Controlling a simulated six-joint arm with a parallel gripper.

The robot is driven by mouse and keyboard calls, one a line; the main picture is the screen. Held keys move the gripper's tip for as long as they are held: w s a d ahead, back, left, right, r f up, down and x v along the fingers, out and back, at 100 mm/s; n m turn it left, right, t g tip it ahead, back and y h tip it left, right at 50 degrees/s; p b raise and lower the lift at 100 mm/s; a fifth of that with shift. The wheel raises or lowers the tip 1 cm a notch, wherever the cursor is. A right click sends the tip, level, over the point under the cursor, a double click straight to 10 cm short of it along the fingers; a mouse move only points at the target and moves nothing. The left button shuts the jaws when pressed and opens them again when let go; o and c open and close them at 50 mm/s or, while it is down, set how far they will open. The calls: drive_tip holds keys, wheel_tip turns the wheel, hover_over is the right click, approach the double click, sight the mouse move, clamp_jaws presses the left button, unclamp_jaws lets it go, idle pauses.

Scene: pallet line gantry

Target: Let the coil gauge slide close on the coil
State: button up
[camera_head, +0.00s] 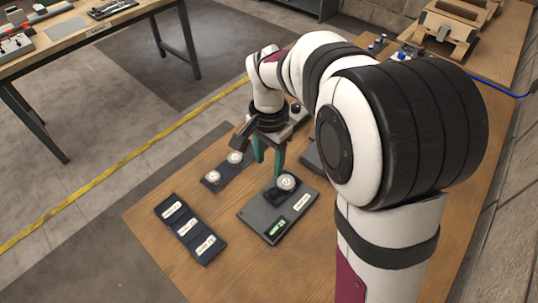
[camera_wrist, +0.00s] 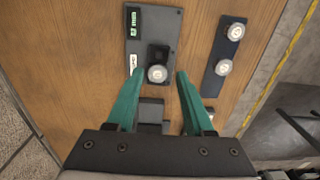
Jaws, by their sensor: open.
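The gauge is a dark grey plate (camera_head: 255,218) on the wooden table, with a green display (camera_head: 277,227) and a white label. It also shows in the wrist view (camera_wrist: 164,20). A black block (camera_wrist: 158,52) stands on it, right against or very near a round silver-topped coil (camera_wrist: 157,73); I cannot tell whether they touch. In the head view the coil (camera_head: 287,182) sits near the plate's far end. My gripper (camera_wrist: 159,74) is open and empty, its green fingers pointing down. In the wrist view its tips lie either side of the coil; their height above it is unclear.
A dark strip (camera_wrist: 214,82) beside the plate holds two more round silver pieces. A dark tray (camera_head: 191,238) with three white labels lies left of the plate. My arm hides the table's right part. Bare wood is free around the tray.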

sight(273, 192)
drive_tip(key=shift+r, duration=0.75)
drive_tip(key=shift+w, duration=0.1)
drive_tip(key=f, duration=1)
drive_tip(key=w+d+f, duration=0.1)
drive_tip(key=f, duration=0.5)
drive_tip(key=shift+d, duration=0.1)
drive_tip(key=shift+c, duration=0.3)
clamp_jaws()
